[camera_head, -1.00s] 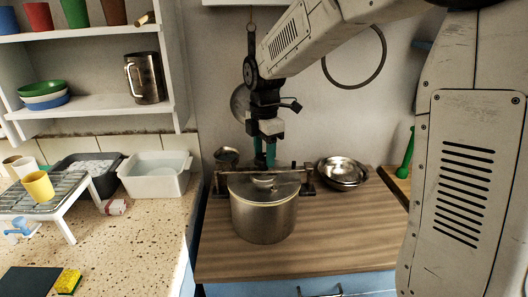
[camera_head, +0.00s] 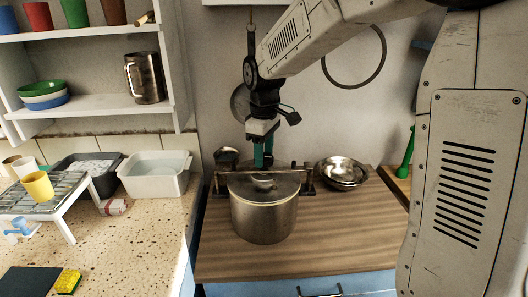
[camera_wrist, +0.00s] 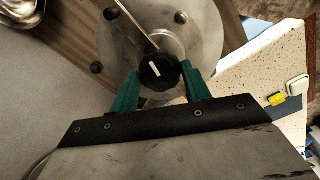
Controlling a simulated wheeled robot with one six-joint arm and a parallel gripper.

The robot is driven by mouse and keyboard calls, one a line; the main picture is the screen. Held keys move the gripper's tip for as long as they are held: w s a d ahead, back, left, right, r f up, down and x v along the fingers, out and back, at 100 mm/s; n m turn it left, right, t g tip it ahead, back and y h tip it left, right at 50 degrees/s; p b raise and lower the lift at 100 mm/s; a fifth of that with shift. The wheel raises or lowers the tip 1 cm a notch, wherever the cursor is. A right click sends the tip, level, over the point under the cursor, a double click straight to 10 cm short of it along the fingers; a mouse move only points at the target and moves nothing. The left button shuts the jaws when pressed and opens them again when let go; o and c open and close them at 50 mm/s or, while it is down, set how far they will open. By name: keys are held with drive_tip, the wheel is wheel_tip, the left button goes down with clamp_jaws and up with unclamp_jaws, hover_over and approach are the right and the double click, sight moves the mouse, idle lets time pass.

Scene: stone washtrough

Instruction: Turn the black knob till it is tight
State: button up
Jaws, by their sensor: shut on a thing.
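The black knob (camera_wrist: 160,71) shows in the wrist view, round with a white mark on its top. It sits over a round metal plate (camera_wrist: 205,45) with small black studs around it. My gripper (camera_wrist: 162,75) has its green fingers on either side of the knob, shut on it. The knob cannot be made out there, and the fingertips are partly hidden.
Steel bowls (camera_head: 342,173) stand to the right. At left are a white basin (camera_head: 156,174), a rack (camera_head: 45,192) with cups, and shelves. The wooden top's front right is clear.

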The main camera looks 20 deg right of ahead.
drive_tip(key=m, duration=0.4)
drive_tip(key=shift+m, duration=0.3)
drive_tip(key=m, duration=0.4)
drive_tip(key=shift+m, duration=0.3)
drive_tip(key=m, duration=0.4)
drive_tip(key=shift+m, duration=0.3)
drive_tip(key=m, duration=0.3)
drive_tip(key=shift+a+m, duration=0.1)
drive_tip(key=shift+m, duration=0.2)
drive_tip(key=m, duration=1.2)
drive_tip(key=shift+m, duration=2.2)
